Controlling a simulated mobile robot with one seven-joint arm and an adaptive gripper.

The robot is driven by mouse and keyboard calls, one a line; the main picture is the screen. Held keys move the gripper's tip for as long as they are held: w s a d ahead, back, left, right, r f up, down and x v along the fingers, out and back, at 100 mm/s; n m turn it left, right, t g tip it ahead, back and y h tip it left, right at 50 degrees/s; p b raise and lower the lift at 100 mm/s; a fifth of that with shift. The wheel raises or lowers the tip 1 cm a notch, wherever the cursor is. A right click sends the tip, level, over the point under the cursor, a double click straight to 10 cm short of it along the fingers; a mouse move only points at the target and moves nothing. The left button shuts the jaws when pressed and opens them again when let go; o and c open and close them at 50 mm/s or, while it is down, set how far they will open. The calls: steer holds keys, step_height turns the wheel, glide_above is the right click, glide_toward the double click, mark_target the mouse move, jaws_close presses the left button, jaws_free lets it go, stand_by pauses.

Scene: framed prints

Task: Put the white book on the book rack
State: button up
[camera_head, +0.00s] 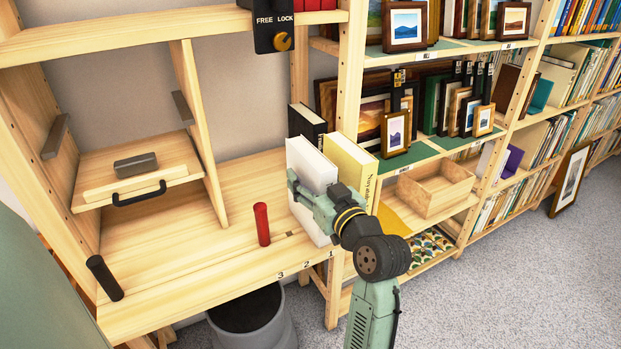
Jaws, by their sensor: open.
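The white book (312,162) stands upright at the right end of a light wooden shelf (205,275). A yellow book (352,163) stands just to its right, and a black book (306,123) stands behind it. My gripper (312,202) is open at the near side of the white book. One finger reaches to the book's left edge and overlaps it in the picture. The other finger is mostly hidden, and I cannot tell whether either touches the book. No separate book rack can be clearly made out.
A red cylinder (262,224) stands on the shelf left of the book. A wooden drawer (135,177) with a black handle is farther left. Shelves with framed prints (396,134) and an open wooden box (434,188) are to the right. A grey bin (285,335) is below.

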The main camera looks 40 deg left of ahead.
steer(key=p+v, duration=0.3)
steer(key=v, duration=0.9)
steer(key=shift+r, duration=0.45)
